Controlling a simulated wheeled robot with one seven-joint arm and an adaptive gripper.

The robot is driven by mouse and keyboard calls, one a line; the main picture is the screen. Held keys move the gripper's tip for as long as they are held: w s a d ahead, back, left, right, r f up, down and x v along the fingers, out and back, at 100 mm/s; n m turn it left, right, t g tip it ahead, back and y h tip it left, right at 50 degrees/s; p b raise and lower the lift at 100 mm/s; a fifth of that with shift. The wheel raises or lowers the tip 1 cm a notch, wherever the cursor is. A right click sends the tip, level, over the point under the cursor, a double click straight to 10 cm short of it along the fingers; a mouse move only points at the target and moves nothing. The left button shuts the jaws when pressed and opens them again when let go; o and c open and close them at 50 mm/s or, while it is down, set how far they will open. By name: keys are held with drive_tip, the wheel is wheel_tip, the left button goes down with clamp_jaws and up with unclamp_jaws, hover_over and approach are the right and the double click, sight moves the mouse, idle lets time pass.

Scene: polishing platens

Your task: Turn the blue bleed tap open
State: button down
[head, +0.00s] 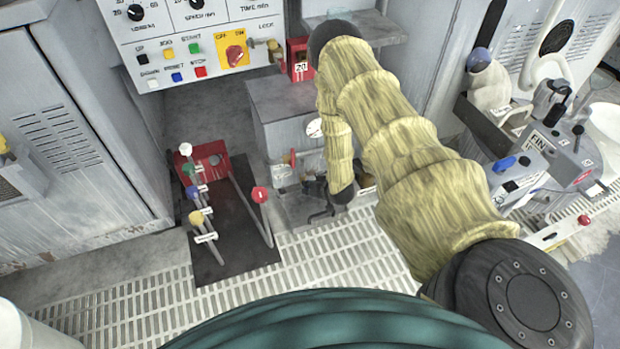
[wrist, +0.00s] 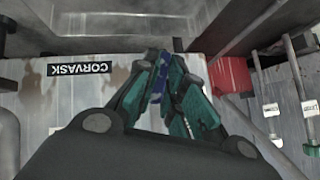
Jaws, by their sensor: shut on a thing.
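The blue bleed tap (wrist: 157,84) shows in the wrist view as a narrow blue strip between my gripper's teal fingers. My gripper (wrist: 166,72) is shut on it, with a finger on either side. Most of the tap is hidden by the fingers, and I cannot tell how far it is turned. In the head view my gripper (head: 319,192) is a small dark shape at the end of my yellow-sleeved arm, low in front of the grey cabinet. I cannot make out the tap there.
A rack of levers with coloured knobs (head: 200,215) stands left of my gripper, with a red-knobbed lever (head: 260,195) nearest. A round gauge (head: 314,128) sits just above. A control panel (head: 190,40) is at the back. Grated floor (head: 340,255) lies in front.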

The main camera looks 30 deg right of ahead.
drive_tip(key=shift+n+g+h+p, duration=0.4)
drive_tip(key=shift+n+h+p, duration=0.4)
drive_tip(key=shift+h, duration=0.7)
drive_tip(key=c, duration=1.5)
unclamp_jaws()
drive_tip(key=shift+a, duration=0.15)
drive_tip(key=v, duration=1.2)
drive_tip(key=shift+w, duration=0.1)
